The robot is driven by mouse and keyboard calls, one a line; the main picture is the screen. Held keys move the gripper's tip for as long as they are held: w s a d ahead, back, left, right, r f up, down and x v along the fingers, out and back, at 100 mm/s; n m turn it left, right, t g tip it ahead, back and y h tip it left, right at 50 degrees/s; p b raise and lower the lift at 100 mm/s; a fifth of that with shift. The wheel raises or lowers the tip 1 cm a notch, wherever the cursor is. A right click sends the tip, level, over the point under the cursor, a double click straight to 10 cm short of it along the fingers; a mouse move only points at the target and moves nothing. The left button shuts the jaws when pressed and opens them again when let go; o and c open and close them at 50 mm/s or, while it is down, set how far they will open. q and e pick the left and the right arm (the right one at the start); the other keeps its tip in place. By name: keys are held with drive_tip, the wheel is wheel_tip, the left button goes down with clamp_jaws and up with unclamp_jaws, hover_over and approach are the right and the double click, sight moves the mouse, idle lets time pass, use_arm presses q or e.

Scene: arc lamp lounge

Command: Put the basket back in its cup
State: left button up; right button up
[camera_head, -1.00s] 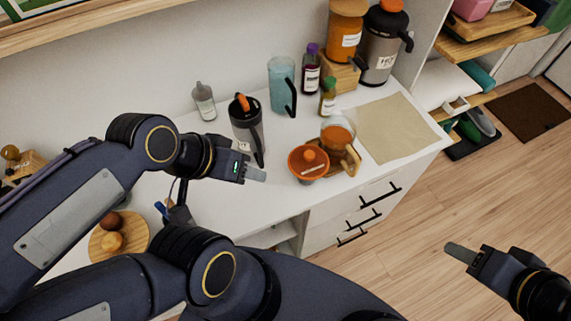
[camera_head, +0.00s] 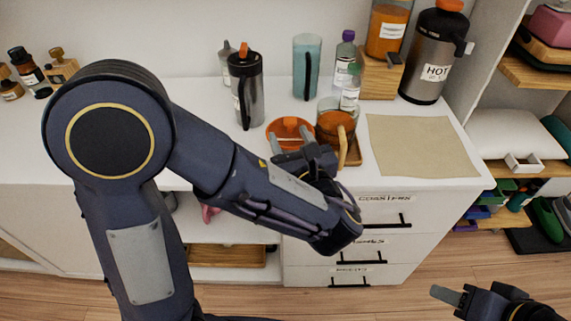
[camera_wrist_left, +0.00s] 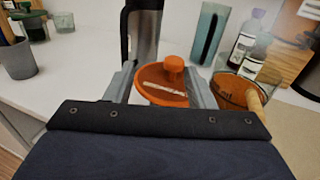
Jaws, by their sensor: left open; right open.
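A round orange piece with a knob and a pale label (camera_wrist_left: 158,88) lies between the open fingers of my left gripper (camera_head: 290,147) in the left wrist view. In the head view its orange rim (camera_head: 288,123) shows past the fingers. I cannot tell whether this is the basket or a lid, or whether the fingers touch it. Right beside it stands a clear cup with orange inside and a wooden handle (camera_head: 333,124); it also shows in the left wrist view (camera_wrist_left: 233,92). My right gripper (camera_head: 450,296) is open and empty, low at the right over the floor.
A dark tumbler (camera_head: 247,90), a blue pitcher (camera_head: 306,65) and small bottles (camera_head: 345,58) stand behind on the white counter (camera_head: 200,140). A large flask (camera_head: 433,55) stands at the back right. A bare beige mat (camera_head: 420,146) lies right of the cup.

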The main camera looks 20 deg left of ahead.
sight(292, 124)
use_arm(q)
drive_tip(key=shift+w+d+f+m+t, duration=0.1)
drive_tip(key=shift+d+m+t, duration=0.2)
drive_tip(key=shift+d, duration=0.45)
drive_tip(key=shift+w+a, duration=0.1)
drive_tip(key=shift+w, duration=0.2)
drive_tip(key=x, duration=0.7)
drive_tip(key=shift+w+f, duration=0.15)
drive_tip(key=shift+f, duration=0.25)
clamp_jaws()
